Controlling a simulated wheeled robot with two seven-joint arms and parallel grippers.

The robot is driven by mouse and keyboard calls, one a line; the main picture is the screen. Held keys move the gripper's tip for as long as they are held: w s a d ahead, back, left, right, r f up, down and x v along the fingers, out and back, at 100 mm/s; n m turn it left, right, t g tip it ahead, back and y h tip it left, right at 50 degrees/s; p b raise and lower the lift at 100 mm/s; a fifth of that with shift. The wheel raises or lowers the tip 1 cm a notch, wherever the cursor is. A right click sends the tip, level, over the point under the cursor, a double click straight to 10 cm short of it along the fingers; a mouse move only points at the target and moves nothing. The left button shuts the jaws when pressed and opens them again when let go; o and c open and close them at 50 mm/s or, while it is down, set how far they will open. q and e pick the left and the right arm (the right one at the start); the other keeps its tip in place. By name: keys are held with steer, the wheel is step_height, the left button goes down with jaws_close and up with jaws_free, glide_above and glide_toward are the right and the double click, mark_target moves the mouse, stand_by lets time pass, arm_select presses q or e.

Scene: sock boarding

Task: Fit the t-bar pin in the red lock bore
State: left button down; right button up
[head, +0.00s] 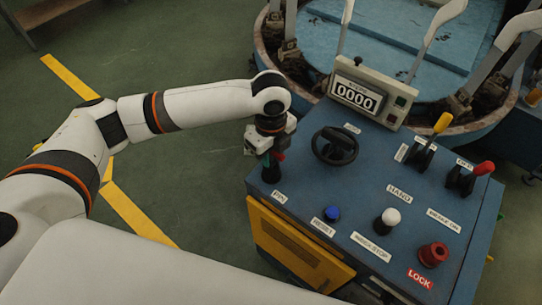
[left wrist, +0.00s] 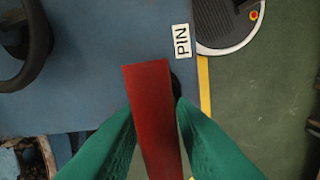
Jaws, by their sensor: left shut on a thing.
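My left gripper (head: 271,158) is at the panel's left corner, by the PIN label (head: 279,197). In the left wrist view its green fingers (left wrist: 155,108) are shut on the red bar of the t-bar pin (left wrist: 152,115). The pin's shank is hidden below the bar; a dark part shows at the bar's right edge. I cannot tell whether the pin is clear of the panel. The red lock bore (head: 433,254) stands at the panel's front right, above the LOCK label (head: 419,278), far from the gripper. My right gripper is not in view.
The blue panel (head: 375,190) carries a black handwheel (head: 335,146), a blue button (head: 332,214), a white-topped knob (head: 388,220), and yellow (head: 425,132) and red (head: 470,178) levers. A counter box (head: 368,95) stands at its back. Green floor lies left.

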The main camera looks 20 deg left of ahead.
arm_select(q)
step_height(320, 180, up, 9)
steer(key=shift+f, duration=0.15)
step_height(320, 180, up, 7)
steer(key=p, duration=0.8)
steer(key=shift+p, duration=0.35)
stand_by(0.4)
steer(key=shift+f, duration=0.15)
